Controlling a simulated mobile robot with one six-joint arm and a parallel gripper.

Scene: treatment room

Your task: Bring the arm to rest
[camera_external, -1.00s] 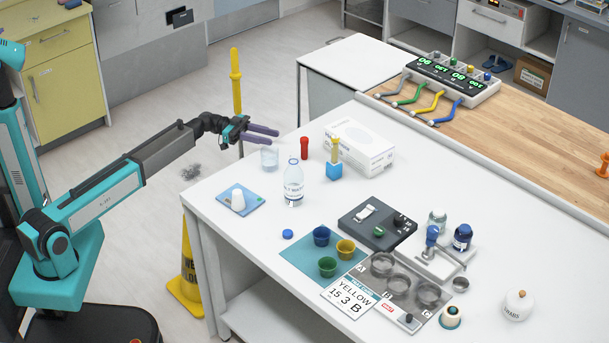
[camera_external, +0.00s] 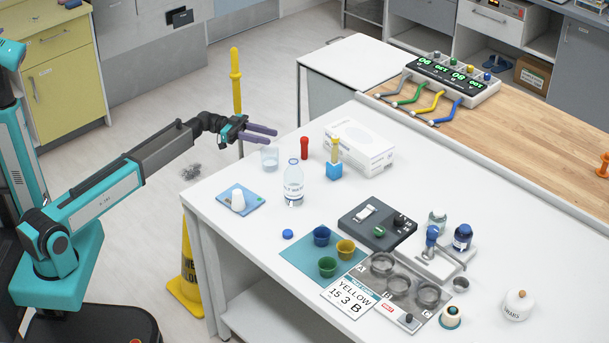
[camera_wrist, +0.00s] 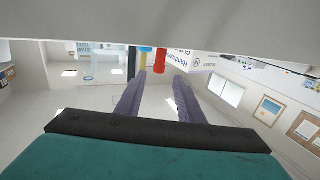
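My gripper (camera_external: 276,132) is held above the back left corner of the white table (camera_external: 250,222), pointing right, with my arm stretched out from the left. Its two purple fingers are apart with nothing between them. In the wrist view the fingers of my gripper (camera_wrist: 158,98) also stand apart and empty. Below the fingers stands a clear beaker (camera_external: 269,160) with some liquid. A clear labelled bottle (camera_external: 293,187) stands in front of it, with its blue cap (camera_external: 287,234) apart on the table.
A red-topped piece (camera_external: 304,148), a blue block with a yellow tube (camera_external: 334,170) and a white glove box (camera_external: 359,148) stand right of the gripper. Blue, yellow and green cups (camera_external: 345,247) sit on a teal mat (camera_external: 300,262). A yellow floor sign (camera_external: 186,280) stands beside the table.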

